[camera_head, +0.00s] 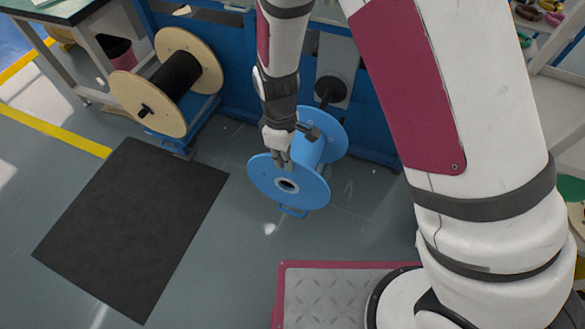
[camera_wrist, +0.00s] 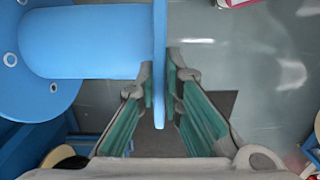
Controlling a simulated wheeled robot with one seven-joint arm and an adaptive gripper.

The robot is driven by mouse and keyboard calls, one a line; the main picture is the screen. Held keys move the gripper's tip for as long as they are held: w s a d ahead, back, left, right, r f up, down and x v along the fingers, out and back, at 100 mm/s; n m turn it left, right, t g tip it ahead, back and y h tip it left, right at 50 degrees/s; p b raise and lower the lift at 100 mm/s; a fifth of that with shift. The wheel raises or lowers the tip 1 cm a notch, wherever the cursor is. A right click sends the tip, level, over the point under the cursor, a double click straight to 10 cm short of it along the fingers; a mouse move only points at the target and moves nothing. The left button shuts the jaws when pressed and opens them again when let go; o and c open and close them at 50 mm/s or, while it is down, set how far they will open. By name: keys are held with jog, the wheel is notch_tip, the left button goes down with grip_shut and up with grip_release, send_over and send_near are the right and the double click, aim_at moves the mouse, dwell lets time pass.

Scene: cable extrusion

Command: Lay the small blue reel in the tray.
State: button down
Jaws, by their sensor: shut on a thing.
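The small blue reel (camera_head: 318,150) is in front of the blue machine in the head view, its near flange with the dark centre hole facing me. My gripper (camera_head: 283,158) reaches down from above to the top rim of that near flange. In the wrist view, the two green-padded fingers (camera_wrist: 159,85) stand on either side of the thin flange edge and are shut on it. The blue reel's barrel (camera_wrist: 90,42) and other flange lie to the left there. I cannot make out the tray for certain in either view.
A wooden reel with black cable (camera_head: 176,78) stands on a blue stand at the left. A black mat (camera_head: 135,225) lies on the floor. A blue frame part (camera_head: 294,212) shows below the blue reel. The blue machine (camera_head: 365,135) is close behind. Shelves stand at the right.

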notch_tip(320, 180, up, 3)
jog(key=w+a+p, duration=0.2)
jog(key=w+p, duration=0.1)
jog(key=p, duration=0.2)
jog(key=shift+h, duration=0.4)
jog(key=shift+w+d+f+b, duration=0.25)
jog(key=shift+w+f+b, duration=0.6)
jog(key=shift+f+b, duration=0.4)
jog(key=shift+w+d+f+b, duration=0.25)
jog(key=shift+w+f+b, duration=0.7)
jog(key=shift+f, duration=0.45)
jog(key=shift+w+d+f+b, duration=0.25)
jog(key=shift+w+f+b, duration=0.55)
jog(key=shift+f+b, duration=2.55)
jog(key=shift+f, duration=2.15)
jog(key=shift+f+b, duration=0.35)
jog(key=shift+b, duration=0.05)
jog(key=c, duration=1.6)
grip_release()
jog(key=shift+f, duration=0.15)
jog(key=shift+c, duration=0.2)
jog(key=shift+r, duration=0.2)
